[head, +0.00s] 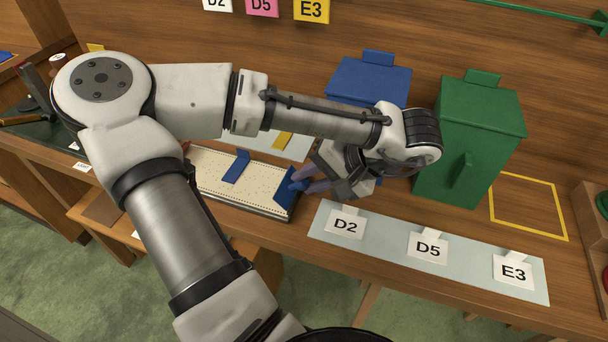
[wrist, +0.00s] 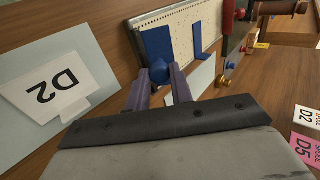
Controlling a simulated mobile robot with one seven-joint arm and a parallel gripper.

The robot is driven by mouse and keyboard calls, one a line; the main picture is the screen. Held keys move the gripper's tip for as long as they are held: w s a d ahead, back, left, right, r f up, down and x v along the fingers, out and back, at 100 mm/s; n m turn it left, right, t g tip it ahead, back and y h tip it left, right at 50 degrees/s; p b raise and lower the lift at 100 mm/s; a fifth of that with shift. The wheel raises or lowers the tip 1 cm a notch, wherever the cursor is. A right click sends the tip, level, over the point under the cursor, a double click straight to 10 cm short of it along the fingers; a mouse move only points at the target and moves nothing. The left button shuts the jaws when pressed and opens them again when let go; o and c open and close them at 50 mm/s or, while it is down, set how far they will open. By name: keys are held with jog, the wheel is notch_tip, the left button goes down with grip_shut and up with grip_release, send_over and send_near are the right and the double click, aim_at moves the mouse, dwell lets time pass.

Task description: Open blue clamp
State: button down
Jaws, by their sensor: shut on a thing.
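The blue clamp sits at the right end of a pale perforated board (head: 215,172). Its upright blue end plate (head: 283,194) also shows in the wrist view (wrist: 155,42), with a blue knob (wrist: 160,71) on its near side. A second blue upright piece (head: 236,166) stands further along the board, apart from the end plate; it also shows in the wrist view (wrist: 195,40). My gripper (head: 300,181) reaches in from the right, its two purple fingers (wrist: 160,76) either side of the knob and shut on it. The fingers partly hide the knob.
A strip with cards D2 (head: 345,223), D5 (head: 428,247) and E3 (head: 513,270) lies in front. A green box (head: 475,140) and a blue box (head: 368,80) stand behind and right. A yellow outlined square (head: 528,207) is empty.

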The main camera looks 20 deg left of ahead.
jog(key=shift+d+f+y+b, duration=0.3)
jog(key=shift+d+y+b, duration=0.25)
jog(key=shift+y, duration=0.35)
jog(key=shift+a, duration=0.1)
jog(key=c, duration=1.2)
grip_release()
jog(key=shift+c, duration=0.2)
jog(key=p+v, duration=0.8)
jog(key=v, duration=0.5)
jog(key=shift+d, duration=0.45)
